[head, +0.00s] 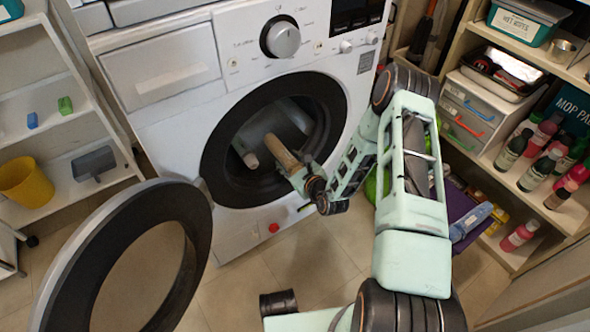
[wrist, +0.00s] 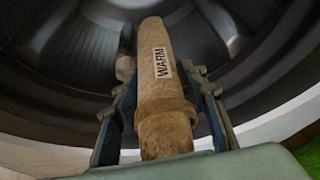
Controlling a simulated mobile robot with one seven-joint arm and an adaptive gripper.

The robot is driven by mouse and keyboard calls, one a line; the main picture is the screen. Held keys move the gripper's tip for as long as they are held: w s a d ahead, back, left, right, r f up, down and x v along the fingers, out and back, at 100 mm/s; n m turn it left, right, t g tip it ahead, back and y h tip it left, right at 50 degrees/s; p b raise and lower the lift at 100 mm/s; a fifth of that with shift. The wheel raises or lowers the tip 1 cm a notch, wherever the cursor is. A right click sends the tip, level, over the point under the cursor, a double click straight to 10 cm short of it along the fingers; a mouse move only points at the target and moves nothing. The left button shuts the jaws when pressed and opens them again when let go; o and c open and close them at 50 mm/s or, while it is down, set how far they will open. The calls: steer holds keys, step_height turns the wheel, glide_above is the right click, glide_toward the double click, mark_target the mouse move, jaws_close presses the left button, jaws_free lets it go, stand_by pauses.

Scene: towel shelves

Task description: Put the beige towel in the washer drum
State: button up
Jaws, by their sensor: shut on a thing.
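The beige towel (head: 281,152) is a rolled cylinder; in the wrist view (wrist: 163,90) it carries a "WARM" label. My gripper (head: 297,174) is shut on its near end, with one finger on each side in the wrist view (wrist: 162,92). The towel points into the mouth of the washer drum (wrist: 90,60), its far end inside the opening. It looks held clear of the drum wall, though the exact depth is hard to tell. The washer (head: 160,85) is white, and its round door (head: 62,262) stands wide open at the lower left.
A pale roll-like shape (head: 246,154) shows inside the drum, left of the towel. A white shelf with a yellow bin (head: 25,182) stands at the left. A shelf with bottles (head: 512,148) and drawers (head: 466,108) stands at the right. Some tiled floor (head: 300,262) is clear.

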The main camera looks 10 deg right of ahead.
mark_target(295, 164)
steer(key=w+a+b, duration=0.2)
steer(key=w+a, duration=0.1)
steer(key=w, duration=0.4)
steer(key=w+a+b, duration=0.2)
steer(key=w+a, duration=0.2)
steer(key=w, duration=0.3)
steer(key=shift+w, duration=0.3)
steer(key=shift+a+r, duration=0.1)
steer(key=o, duration=1.4)
steer(key=shift+o, duration=0.2)
steer(key=shift+s, duration=0.1)
steer(key=s+d+p, duration=0.3)
steer(key=s, duration=0.3)
steer(key=s+d+r+p, duration=0.1)
steer(key=s+d+p, duration=0.2)
steer(key=s, duration=0.3)
steer(key=s+d+r+p, duration=0.1)
steer(key=s+d+p, duration=0.2)
steer(key=s, duration=0.3)
